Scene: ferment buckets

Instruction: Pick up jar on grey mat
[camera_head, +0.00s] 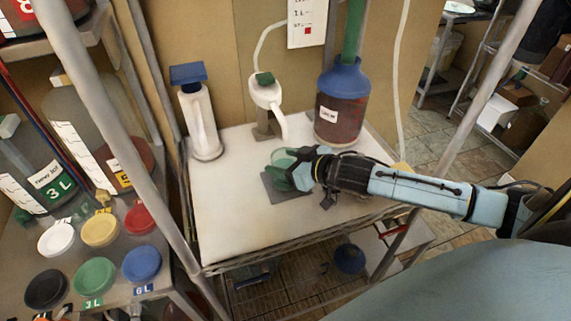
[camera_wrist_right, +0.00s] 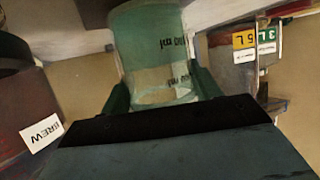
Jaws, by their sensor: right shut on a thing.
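The jar (camera_head: 283,158) is clear with a green tint, at or just above the grey mat (camera_head: 277,192) on the white tabletop. My right gripper (camera_head: 296,173) reaches in from the right and is shut on the jar, its green fingers on either side. In the right wrist view the jar (camera_wrist_right: 150,45), with printed markings, sits between the two green fingers (camera_wrist_right: 160,90). The gripper hides part of the jar and mat, and I cannot tell whether the jar's base touches the mat. My left gripper is not in view.
A red-brown bucket with a blue top (camera_head: 341,112) stands behind my right arm. A white tap (camera_head: 267,95) and a white cylinder with a blue top (camera_head: 199,120) stand at the back. Coloured lids (camera_head: 100,228) lie on the left shelf. The tabletop's front left is clear.

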